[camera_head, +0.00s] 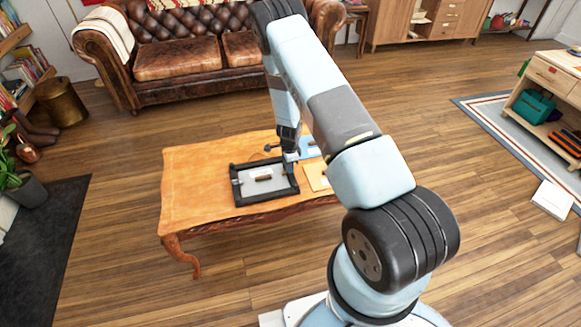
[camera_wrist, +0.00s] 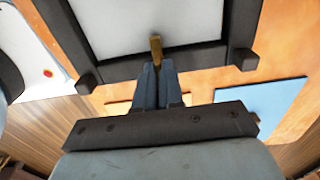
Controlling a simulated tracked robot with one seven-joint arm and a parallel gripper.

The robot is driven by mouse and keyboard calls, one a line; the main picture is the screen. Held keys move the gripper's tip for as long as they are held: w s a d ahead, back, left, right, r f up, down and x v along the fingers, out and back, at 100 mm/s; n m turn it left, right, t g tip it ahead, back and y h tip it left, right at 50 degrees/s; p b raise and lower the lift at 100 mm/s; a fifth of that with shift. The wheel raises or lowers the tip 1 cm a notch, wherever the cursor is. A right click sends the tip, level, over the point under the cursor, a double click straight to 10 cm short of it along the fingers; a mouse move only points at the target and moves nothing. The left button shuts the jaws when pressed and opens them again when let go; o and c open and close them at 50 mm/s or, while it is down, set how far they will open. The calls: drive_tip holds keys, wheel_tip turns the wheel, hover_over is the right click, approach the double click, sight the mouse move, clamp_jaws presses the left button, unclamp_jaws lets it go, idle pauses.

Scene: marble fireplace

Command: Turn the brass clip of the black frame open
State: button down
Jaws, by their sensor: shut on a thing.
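The black frame (camera_head: 234,186) lies on the wooden table with its pale grey-white backing facing up. In the wrist view the frame (camera_wrist: 205,55) fills the upper middle, with a black block at each near corner. The brass clip (camera_wrist: 155,46) sits at the middle of the near frame edge, reaching over the rim onto the white backing (camera_wrist: 115,25). My gripper (camera_wrist: 157,67) is shut on the brass clip, its two fingertips close together at the clip's near end. In the head view my gripper (camera_head: 290,165) is at the frame's right edge, and the clip is too small to make out.
The wooden table (camera_head: 190,165) has bare room left of the frame. A blue sheet (camera_head: 309,148) and a light tan board (camera_head: 317,177) lie to the right of the frame. A brown leather sofa (camera_head: 180,60) stands behind the table.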

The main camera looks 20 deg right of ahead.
drive_tip(key=shift+d, duration=0.3)
drive_tip(key=shift+a, duration=0.25)
drive_tip(key=shift+n, duration=0.4)
drive_tip(key=n, duration=0.3)
drive_tip(key=shift+n, duration=0.3)
drive_tip(key=n, duration=0.4)
drive_tip(key=shift+n, duration=0.3)
drive_tip(key=n, duration=0.4)
drive_tip(key=shift+n, duration=2.5)
